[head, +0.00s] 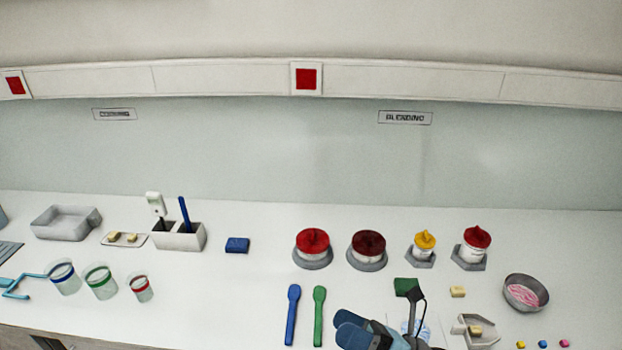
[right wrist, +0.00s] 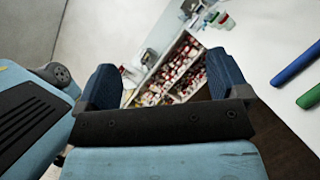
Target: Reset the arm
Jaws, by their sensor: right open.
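My right gripper (head: 362,333) shows at the bottom of the head view, right of the green spatula. In the right wrist view its two blue fingers stand wide apart, so the gripper (right wrist: 162,85) is open with nothing between the fingers. Beyond them lies a shelf of red and white items (right wrist: 180,70), below the counter's edge. My left gripper does not show in either view.
The white counter (head: 230,290) holds a blue spatula (head: 292,315) and a green spatula (head: 318,315) left of my right gripper. Red-lidded jars (head: 313,243) stand behind. A grey bowl (head: 525,292) is at the right. Banded beakers (head: 100,282) stand at the left.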

